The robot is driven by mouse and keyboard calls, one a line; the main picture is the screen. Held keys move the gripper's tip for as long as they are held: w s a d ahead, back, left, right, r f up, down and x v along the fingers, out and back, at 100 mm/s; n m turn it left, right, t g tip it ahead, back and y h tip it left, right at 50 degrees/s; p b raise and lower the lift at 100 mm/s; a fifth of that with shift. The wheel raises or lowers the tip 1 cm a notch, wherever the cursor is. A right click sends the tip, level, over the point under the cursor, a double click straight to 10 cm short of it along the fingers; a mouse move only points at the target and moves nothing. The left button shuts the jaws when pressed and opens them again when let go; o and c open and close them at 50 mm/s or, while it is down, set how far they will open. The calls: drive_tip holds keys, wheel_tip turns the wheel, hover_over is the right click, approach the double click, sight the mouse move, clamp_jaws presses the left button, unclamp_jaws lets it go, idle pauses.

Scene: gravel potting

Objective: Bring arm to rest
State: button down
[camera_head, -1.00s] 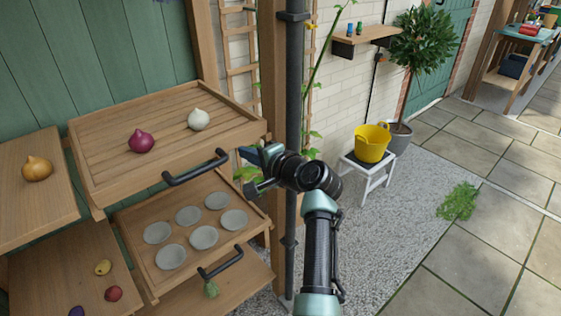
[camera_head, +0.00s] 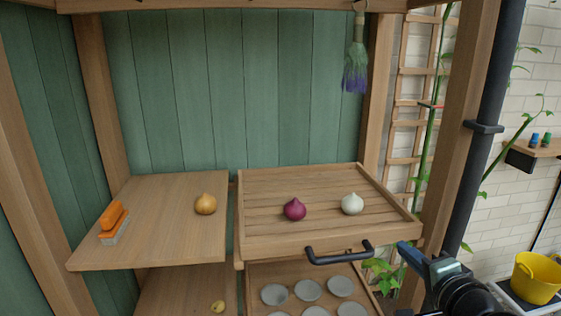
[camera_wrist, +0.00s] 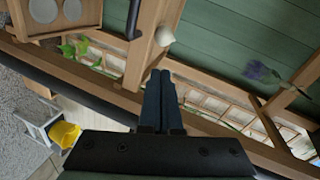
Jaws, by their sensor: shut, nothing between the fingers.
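My gripper (camera_wrist: 160,100) is shut and empty in the wrist view, its two dark fingers together and pointing toward the wooden post and the trellis. In the head view my gripper (camera_head: 412,255) shows at the lower right, beside the front right corner of the upper drawer tray and left of the dark pipe. Most of my arm is out of the picture below.
The pulled-out slatted tray (camera_head: 262,228) with a black handle (camera_head: 340,256) bears a red onion (camera_head: 294,209) and a white onion (camera_head: 352,204). A yellow onion (camera_head: 205,204) and an orange brush (camera_head: 112,220) lie on the left shelf. The pipe (camera_head: 480,150) stands close right.

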drive_tip(key=s+a+r+n+t+h+p, duration=0.1)
drive_tip(key=a+r+n+t, duration=0.15)
drive_tip(key=a+r, duration=0.4)
drive_tip(key=a+r+n+t+p, duration=0.1)
drive_tip(key=a+r+n, duration=0.2)
drive_tip(key=r, duration=0.6)
drive_tip(key=s+a+r+n+t+h+p, duration=0.1)
drive_tip(key=a+r+n+t, duration=0.2)
drive_tip(key=r, duration=0.5)
drive_tip(key=s+a+r+n+t+y+p, duration=0.1)
drive_tip(key=s+a+r+n+t, duration=0.2)
drive_tip(key=s+a+r, duration=0.3)
drive_tip(key=s+a+r+n+t, duration=0.3)
drive_tip(key=s+a+r, duration=0.4)
drive_tip(key=s+r, duration=0.3)
wheel_tip(320, 180, up, 3)
drive_tip(key=shift+a+f+n+y+p, duration=0.1)
drive_tip(key=shift+a+n+y+p, duration=0.2)
drive_tip(key=shift+n+y+p, duration=0.1)
